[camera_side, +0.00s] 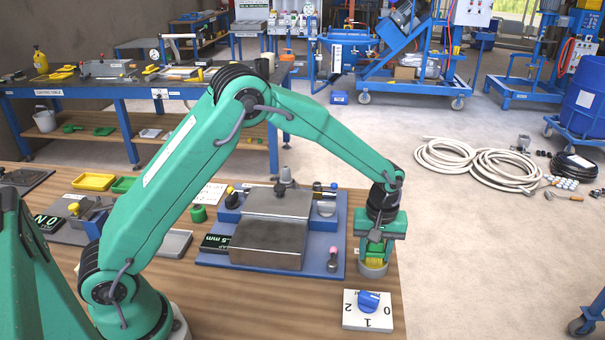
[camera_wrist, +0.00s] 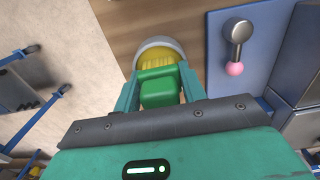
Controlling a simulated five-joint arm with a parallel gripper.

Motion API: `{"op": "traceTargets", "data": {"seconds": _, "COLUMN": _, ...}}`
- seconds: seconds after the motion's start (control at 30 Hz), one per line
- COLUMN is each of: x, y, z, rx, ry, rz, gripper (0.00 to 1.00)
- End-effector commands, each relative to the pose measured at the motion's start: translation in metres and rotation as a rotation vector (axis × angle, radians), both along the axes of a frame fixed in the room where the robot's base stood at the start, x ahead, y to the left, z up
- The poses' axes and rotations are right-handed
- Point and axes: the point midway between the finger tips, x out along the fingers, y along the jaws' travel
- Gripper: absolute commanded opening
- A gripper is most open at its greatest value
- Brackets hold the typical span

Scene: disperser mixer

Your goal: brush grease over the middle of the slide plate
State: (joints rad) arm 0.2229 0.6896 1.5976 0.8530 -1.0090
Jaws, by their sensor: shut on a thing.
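My gripper (camera_side: 379,232) is at the right end of the bench, pointing down and shut on a green-handled brush (camera_wrist: 161,92). The brush's yellow bristles (camera_side: 374,262) point down into a round grey pot (camera_side: 373,271). In the wrist view the bristles (camera_wrist: 157,60) lie inside the pot's pale rim (camera_wrist: 155,42); the grease itself is hidden. The grey metal slide plate (camera_side: 268,236) sits on a blue base (camera_side: 334,233) to the left of my gripper, its broad top bare. I cannot make out any grease on it.
A lever with a pink knob (camera_side: 333,251) stands on the blue base, between the plate and the pot. A white dial board with a blue knob (camera_side: 368,301) is in front of the pot. A raised grey block and small fittings stand at the plate's back. The bench's right edge is close by.

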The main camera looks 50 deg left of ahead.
Motion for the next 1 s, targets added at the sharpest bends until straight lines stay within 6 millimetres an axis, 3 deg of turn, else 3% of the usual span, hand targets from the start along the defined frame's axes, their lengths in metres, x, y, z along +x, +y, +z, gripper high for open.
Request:
{"op": "traceTargets", "data": {"seconds": 0.17, "x": -0.001, "y": 0.0, "z": 0.001, "rx": 0.001, "ry": 0.002, "rz": 0.0, "gripper": 0.23}}
{"op": "traceTargets", "data": {"seconds": 1.0, "x": 0.0, "y": 0.0, "z": 0.05, "rx": 0.0, "ry": -0.001, "rz": 0.0, "gripper": 0.23}}
